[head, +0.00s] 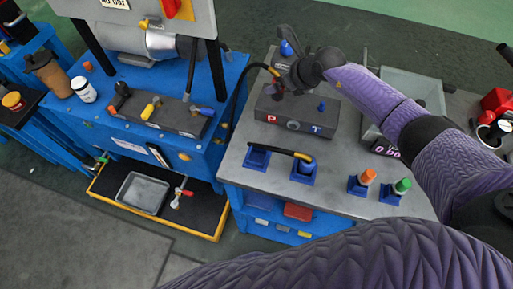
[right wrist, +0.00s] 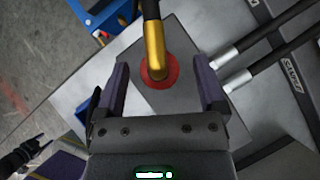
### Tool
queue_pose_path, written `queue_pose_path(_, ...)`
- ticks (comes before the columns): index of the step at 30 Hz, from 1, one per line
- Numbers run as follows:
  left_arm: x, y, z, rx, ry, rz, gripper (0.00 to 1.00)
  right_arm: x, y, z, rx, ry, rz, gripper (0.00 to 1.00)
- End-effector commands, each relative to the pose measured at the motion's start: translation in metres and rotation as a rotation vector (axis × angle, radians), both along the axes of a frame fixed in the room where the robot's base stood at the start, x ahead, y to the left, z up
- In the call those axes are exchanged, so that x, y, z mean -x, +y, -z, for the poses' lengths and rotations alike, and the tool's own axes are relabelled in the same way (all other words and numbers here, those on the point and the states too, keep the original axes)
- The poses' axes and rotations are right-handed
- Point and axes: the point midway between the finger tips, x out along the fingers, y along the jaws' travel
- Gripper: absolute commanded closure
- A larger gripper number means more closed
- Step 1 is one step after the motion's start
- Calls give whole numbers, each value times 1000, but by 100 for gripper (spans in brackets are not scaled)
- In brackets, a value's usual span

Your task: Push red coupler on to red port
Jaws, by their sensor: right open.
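A black hose with a gold elbow (right wrist: 155,50) ends at a round red part (right wrist: 160,78) above the grey block. This is the red coupler end; in the head view its red and gold end (head: 274,71) shows beside my right gripper (head: 283,84). In the right wrist view my right gripper (right wrist: 165,95) is open, with one finger on each side of the coupler. The grey block (head: 300,108) bears the letters P and T. The red port is hidden, so I cannot tell whether the coupler is seated. A dark claw-like shape, possibly my left gripper (right wrist: 28,153), shows small in the wrist view.
A blue fitting (head: 321,106) stands on the block. A capped hose in a blue holder (head: 304,172), an orange plug (head: 368,177) and a green plug (head: 402,186) line the bench's front. Black hoses with silver ends (right wrist: 245,75) lie close on the wrist view's right.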

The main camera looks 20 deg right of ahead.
Motion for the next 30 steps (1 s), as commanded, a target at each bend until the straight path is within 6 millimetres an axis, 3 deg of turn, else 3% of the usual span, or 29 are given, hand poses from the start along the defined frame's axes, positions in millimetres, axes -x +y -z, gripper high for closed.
queue_pose_path(3,-2,0,-19,0,-6,0,41,6,-3,-15,1,-2,0,10)
queue_pose_path(12,-6,0,-52,0,-16,0,41,22,-11,-37,0,-2,0,10)
queue_pose_path(26,-6,1,-57,-3,-16,9,41,27,-14,-37,0,-1,0,10)
queue_pose_path(30,-7,-2,-74,-1,-15,-1,41,44,-22,-64,3,-2,-1,10)
